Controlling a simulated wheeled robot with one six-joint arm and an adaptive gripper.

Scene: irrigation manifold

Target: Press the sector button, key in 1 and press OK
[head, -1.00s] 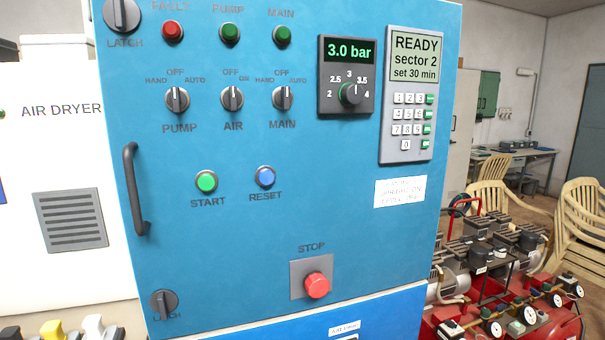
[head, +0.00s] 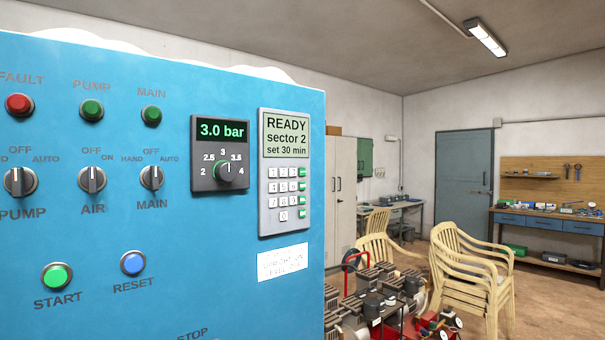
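The keypad unit (head: 284,222) is on the right part of the blue cabinet front (head: 215,275). Its display (head: 286,136) reads "READY", "sector 2", "set 30 min". Below the display are rows of white number keys (head: 281,187) with a column of green keys (head: 302,187) at their right. The legends on the keys are too small to read, so I cannot tell which green key is the sector button or OK. My gripper is not in view.
A pressure dial (head: 224,172) under a "3.0 bar" display sits left of the keypad. Switches, lamps, a green START button (head: 57,277) and a blue RESET button (head: 133,263) are further left. Stacked chairs (head: 470,265) and machinery (head: 380,300) stand to the right.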

